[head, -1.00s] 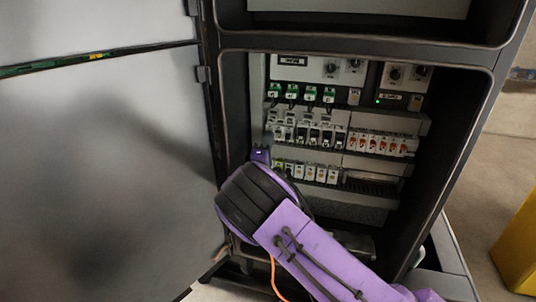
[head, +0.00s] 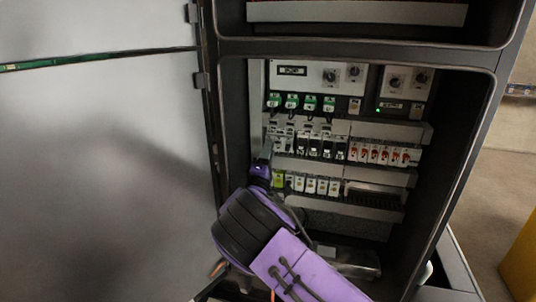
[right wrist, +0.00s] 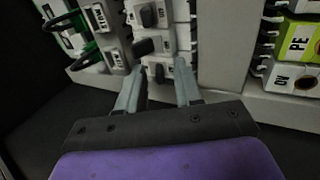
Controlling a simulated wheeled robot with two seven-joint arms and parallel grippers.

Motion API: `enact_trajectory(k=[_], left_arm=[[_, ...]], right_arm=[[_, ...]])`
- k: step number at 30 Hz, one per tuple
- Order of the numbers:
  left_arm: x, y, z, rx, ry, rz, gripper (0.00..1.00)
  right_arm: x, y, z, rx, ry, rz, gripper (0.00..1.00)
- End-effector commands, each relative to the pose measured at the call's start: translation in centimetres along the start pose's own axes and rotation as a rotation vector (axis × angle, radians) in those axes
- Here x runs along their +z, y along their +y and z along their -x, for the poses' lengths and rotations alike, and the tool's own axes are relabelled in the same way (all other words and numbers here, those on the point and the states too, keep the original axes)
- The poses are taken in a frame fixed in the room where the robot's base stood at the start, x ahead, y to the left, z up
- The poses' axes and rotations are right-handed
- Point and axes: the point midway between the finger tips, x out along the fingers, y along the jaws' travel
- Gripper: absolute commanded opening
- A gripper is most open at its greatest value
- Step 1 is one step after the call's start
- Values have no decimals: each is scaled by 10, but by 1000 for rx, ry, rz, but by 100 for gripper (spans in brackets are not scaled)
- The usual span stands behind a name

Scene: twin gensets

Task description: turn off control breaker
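A row of breakers (head: 313,146) runs across the middle of the open cabinet, white and black ones on the left. I cannot read which one is the control breaker. My right gripper (head: 266,150) is at the left end of this row. In the right wrist view the open fingers of my right gripper (right wrist: 162,72) point at the end of a white breaker column with black toggles (right wrist: 145,46). The end toggle (right wrist: 159,72) shows between the fingertips; I cannot tell whether they touch it. My left gripper is not in view.
Green relays (head: 302,102) sit above the breakers, and red-marked breakers (head: 388,154) to the right. Terminal blocks (head: 308,185) are below, with a yellow-green PE block (right wrist: 297,43). Knobs (head: 394,82) sit at the top. The open door (head: 100,170) borders the left.

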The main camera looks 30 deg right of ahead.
Motion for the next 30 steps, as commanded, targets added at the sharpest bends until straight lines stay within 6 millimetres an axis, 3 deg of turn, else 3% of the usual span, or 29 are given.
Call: enact_trajectory(k=[8,21,30], left_arm=[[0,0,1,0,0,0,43],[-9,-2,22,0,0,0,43],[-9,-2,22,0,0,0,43]], right_arm=[[-1,1,7,-1,2,0,35],[0,1,96,-1,0,0,35],[0,0,106,0,0,-1,35]])
